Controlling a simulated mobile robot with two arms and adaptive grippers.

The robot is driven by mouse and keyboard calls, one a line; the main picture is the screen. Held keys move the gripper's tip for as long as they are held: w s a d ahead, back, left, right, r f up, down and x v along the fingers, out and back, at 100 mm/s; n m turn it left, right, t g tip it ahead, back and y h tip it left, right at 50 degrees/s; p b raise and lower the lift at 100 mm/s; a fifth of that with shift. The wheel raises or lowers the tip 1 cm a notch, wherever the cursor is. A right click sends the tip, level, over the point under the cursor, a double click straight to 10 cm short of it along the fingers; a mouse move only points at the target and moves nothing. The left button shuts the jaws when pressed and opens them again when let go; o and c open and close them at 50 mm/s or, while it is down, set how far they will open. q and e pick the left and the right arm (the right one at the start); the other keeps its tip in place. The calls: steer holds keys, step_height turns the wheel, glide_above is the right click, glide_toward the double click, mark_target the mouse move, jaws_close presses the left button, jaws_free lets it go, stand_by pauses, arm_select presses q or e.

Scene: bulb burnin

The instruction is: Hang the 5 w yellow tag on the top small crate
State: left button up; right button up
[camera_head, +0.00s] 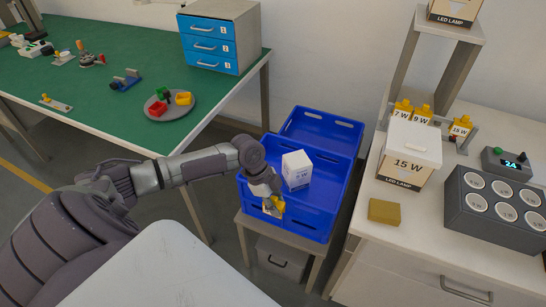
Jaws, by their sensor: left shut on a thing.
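My left gripper (270,198) reaches from the left to the near left part of the blue crates. It is shut on a yellow tag (278,204), at the front wall of the top small crate (300,220). The tag's print is too small to read, and the fingers hide part of it. I cannot tell whether the tag touches the crate wall. A white box (297,170) stands in the crate. My right gripper is not in view.
The crates rest on a small table (243,218) with a grey bin (282,258) below. On the right bench, yellow tags (421,113) marked 7 W, 9 W and 15 W hang behind a 15 W box (410,158). A bulb tester (495,205) and yellow block (384,211) stand nearby.

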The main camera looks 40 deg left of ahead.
mark_target(286, 196)
arm_select(q)
steer(key=w+b, duration=0.2)
steer(key=w+a+b, duration=0.1)
steer(key=w+b, duration=0.1)
steer(key=w, duration=0.1)
steer(key=w+b, duration=0.2)
steer(key=b, duration=0.1)
steer(key=shift+w+a+f, duration=0.3)
steer(key=shift+w+a, duration=0.05)
steer(key=shift+a, duration=0.05)
steer(key=shift+f+b, duration=1.25)
steer(key=shift+f, duration=1.25)
steer(key=o, duration=1)
steer(key=shift+c, duration=0.2)
steer(key=shift+r, duration=0.1)
steer(key=v, duration=1.1)
steer(key=shift+a+r, duration=0.3)
steer(key=shift+r, duration=0.05)
